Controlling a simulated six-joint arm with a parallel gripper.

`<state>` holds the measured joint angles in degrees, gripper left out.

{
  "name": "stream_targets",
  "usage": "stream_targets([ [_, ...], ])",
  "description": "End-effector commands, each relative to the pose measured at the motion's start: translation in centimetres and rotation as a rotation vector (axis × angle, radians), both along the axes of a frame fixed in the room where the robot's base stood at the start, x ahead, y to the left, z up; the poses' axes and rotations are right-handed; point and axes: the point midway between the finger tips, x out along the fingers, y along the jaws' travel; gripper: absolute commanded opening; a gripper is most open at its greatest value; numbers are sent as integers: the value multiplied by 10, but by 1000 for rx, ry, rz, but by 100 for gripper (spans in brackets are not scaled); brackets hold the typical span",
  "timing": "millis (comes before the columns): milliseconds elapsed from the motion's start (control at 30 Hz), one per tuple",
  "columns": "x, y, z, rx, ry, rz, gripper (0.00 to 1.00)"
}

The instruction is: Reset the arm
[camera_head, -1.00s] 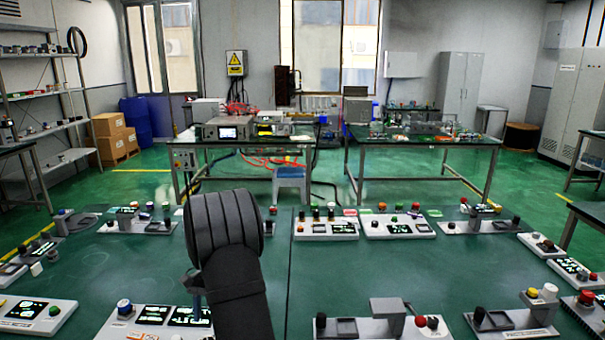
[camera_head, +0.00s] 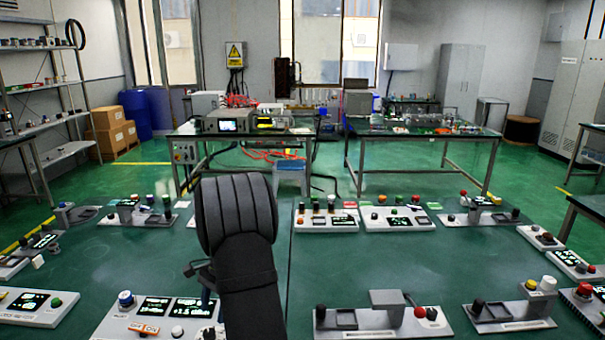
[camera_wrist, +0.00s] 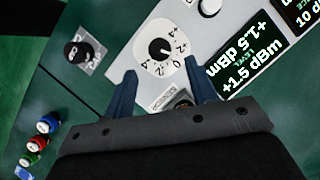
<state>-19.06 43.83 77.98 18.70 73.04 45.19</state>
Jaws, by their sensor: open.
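My black arm rises in the middle of the head view. My gripper (camera_wrist: 160,65) shows in the wrist view as two blue fingers spread apart, with nothing held between them. Beyond the fingertips is a white panel with a black rotary knob (camera_wrist: 159,49) on a numbered dial. A display (camera_wrist: 238,62) reading +1.5 dBm lies to its right. I cannot tell whether the fingers touch the panel. In the head view the arm hides most of the gripper; a panel with lit displays (camera_head: 154,306) lies just left of it.
Control panels line the green table (camera_head: 345,265), including a panel with a raised block (camera_head: 385,298) at front right and one with several buttons (camera_head: 397,219) behind. The table's middle right is clear. Benches with instruments (camera_head: 228,122) stand farther back.

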Motion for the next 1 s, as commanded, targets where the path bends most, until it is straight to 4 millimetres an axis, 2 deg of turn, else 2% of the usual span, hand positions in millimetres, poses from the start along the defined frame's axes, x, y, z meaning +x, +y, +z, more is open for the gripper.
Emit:
stream_targets([
  [33, 5, -2, 11, 1, -4, 0, 52],
  [533, 36, -24, 103, 0, -3, 1, 52],
  [1000, 22, -13, 107, 66, -136, 404, 52],
])
